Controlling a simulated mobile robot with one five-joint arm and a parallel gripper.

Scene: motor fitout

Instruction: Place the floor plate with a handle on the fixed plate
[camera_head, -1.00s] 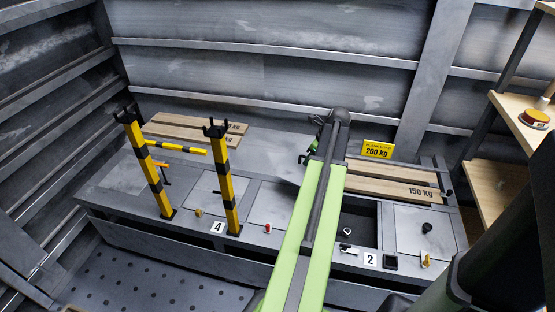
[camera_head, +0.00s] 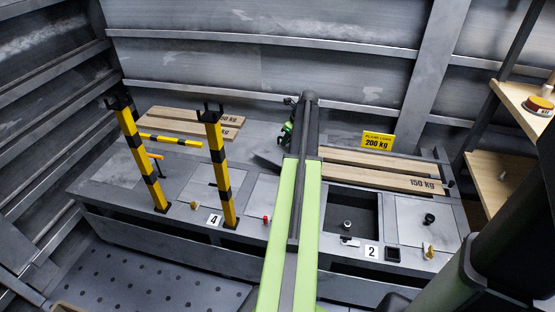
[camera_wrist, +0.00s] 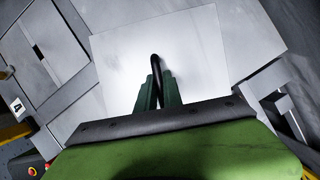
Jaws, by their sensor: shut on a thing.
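My gripper (camera_wrist: 157,92) is shut on the black handle (camera_wrist: 156,64) of the floor plate, a pale square plate (camera_wrist: 190,45) that fills the middle of the wrist view. In the head view the plate (camera_head: 268,162) shows only as a dark, tilted corner left of my gripper (camera_head: 289,135); the arm hides the rest. It appears held above the deck. A flat grey panel (camera_head: 261,195) lies just in front of it, left of my arm, and another (camera_head: 203,180) lies behind the yellow-black posts. I cannot tell which panel is the fixed plate.
A dark open bay (camera_head: 365,212) lies right of the arm, beside a panel with a black knob (camera_head: 429,218). Wooden planks (camera_head: 385,180) lie behind. Shelves (camera_head: 500,170) stand at the right.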

